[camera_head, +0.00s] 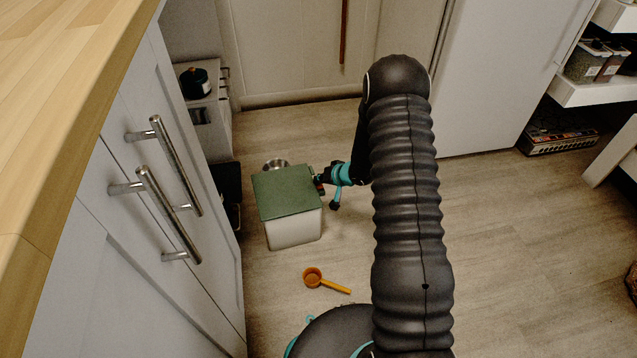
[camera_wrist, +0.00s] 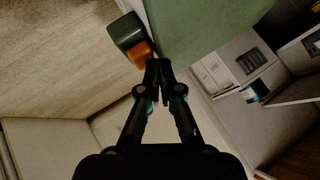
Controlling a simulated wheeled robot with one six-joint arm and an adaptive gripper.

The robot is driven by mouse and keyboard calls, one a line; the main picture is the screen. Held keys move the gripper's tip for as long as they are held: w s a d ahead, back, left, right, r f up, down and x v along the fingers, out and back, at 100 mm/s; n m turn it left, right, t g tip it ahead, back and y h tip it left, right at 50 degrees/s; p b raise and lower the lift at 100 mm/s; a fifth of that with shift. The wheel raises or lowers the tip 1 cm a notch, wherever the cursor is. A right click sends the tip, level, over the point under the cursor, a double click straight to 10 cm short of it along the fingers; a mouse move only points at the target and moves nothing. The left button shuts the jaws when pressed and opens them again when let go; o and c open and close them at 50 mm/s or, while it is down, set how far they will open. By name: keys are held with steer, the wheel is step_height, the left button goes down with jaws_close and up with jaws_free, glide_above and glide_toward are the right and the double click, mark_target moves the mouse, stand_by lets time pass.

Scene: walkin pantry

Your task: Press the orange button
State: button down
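The orange button (camera_wrist: 139,53) shows in the wrist view, set on a small dark green block (camera_wrist: 124,30) at the edge of a green-topped box. The box's green top (camera_head: 286,190) shows in the head view, on a pale body standing on the floor. My gripper (camera_wrist: 159,64) is shut with its fingertips together and nothing between them. The tips are right beside the button in the wrist view; I cannot tell whether they touch it. In the head view my gripper (camera_head: 322,180) is at the box's right side, and the button is not clearly visible there.
An orange scoop (camera_head: 313,278) lies on the floor in front of the box. A metal bowl (camera_head: 276,164) is behind it. White cabinets with bar handles (camera_head: 170,215) stand close on the left. The floor to the right is mostly clear, with shelves (camera_head: 590,90) beyond.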

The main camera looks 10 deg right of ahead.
steer(key=shift+w+d+r+p, duration=0.1)
steer(key=shift+d+r+p, duration=0.05)
steer(key=shift+r+p, duration=1)
step_height(320, 180, up, 3)
steer(key=p, duration=0.3)
steer(key=shift+r, duration=0.1)
